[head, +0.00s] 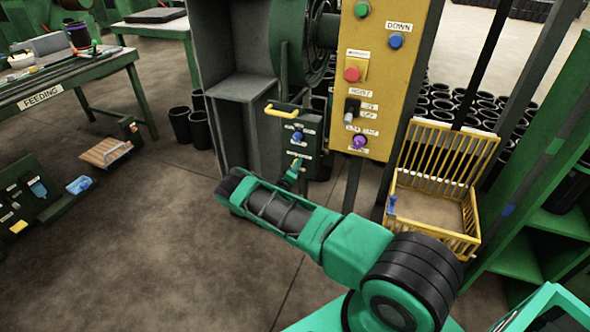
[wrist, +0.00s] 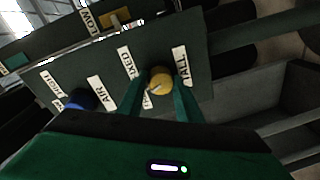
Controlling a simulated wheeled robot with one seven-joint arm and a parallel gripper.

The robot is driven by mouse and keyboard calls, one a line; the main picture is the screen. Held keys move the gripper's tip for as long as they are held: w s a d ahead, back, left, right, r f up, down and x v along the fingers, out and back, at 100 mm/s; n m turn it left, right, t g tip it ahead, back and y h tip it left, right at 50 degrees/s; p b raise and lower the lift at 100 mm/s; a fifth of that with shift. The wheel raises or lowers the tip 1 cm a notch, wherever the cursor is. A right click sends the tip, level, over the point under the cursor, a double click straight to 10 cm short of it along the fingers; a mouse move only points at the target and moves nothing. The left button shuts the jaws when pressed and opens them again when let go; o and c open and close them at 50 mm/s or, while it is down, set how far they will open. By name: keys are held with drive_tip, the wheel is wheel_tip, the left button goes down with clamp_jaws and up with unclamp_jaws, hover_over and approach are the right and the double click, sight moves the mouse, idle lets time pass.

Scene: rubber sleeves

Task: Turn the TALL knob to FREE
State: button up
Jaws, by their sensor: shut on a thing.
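The yellow knob (wrist: 160,80) sits on a dark panel between a label reading TALL (wrist: 182,70) and one reading FIXED (wrist: 125,65) in the wrist view. A pale line on its face slants to the lower left. My gripper (wrist: 158,86) is shut on this knob, one green finger on each side. A small pale label shows partly beside the left finger; its text is unreadable, and I see no FREE label. In the head view my gripper (head: 292,170) reaches the dark control box (head: 311,135); the knob is hidden there.
A blue knob (wrist: 82,99) by an AIR label is left of my fingers. A yellow handle (head: 288,110) tops the control box.

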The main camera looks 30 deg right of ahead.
drive_tip(key=shift+w+a+f+n, duration=0.15)
drive_tip(key=shift+a+n, duration=0.1)
drive_tip(key=shift+n, duration=0.25)
drive_tip(key=shift+w+a+r+n, duration=0.1)
drive_tip(key=shift+a+n, duration=0.1)
drive_tip(key=shift+n, duration=0.3)
drive_tip(key=shift+f, duration=0.1)
drive_tip(key=o, duration=0.9)
drive_tip(key=shift+o, duration=0.7)
drive_tip(key=shift+s+d, duration=0.1)
drive_tip(key=shift+d, duration=0.15)
drive_tip(key=v, duration=1)
drive_tip(key=shift+s+a, duration=0.2)
drive_tip(key=shift+a, duration=0.15)
